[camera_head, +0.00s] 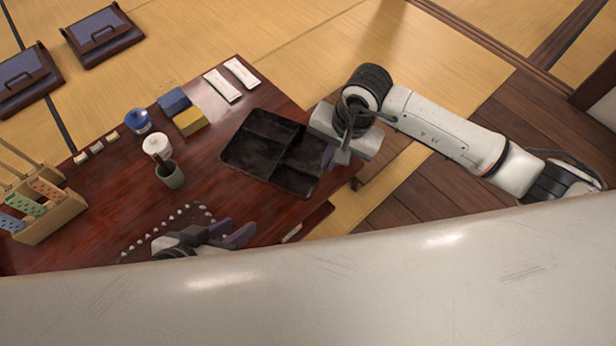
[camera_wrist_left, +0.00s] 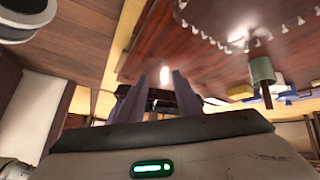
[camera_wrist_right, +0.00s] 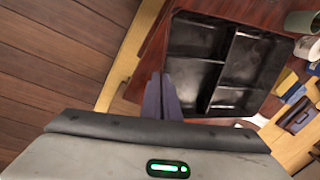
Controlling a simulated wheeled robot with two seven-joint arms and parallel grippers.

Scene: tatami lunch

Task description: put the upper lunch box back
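A black lunch box (camera_head: 262,149) with several compartments sits at the right end of the dark red table. Only one tier can be told apart; whether another lies under it is hidden. My right gripper (camera_head: 329,156) is at the box's right rim. In the right wrist view its fingers (camera_wrist_right: 162,92) are close together at the left wall of the lunch box (camera_wrist_right: 232,63), and appear shut on that wall. My left gripper (camera_head: 240,234) is open and empty over the table's near edge, apart from the box. Its spread fingers (camera_wrist_left: 160,92) also show in the left wrist view.
A green cup (camera_head: 170,176), a white jar (camera_head: 156,145), a blue bowl (camera_head: 138,121) and blue and yellow boxes (camera_head: 189,122) stand left of the lunch box. A wooden rack (camera_head: 48,215) is at the far left. Small white pieces (camera_head: 180,213) lie near my left gripper.

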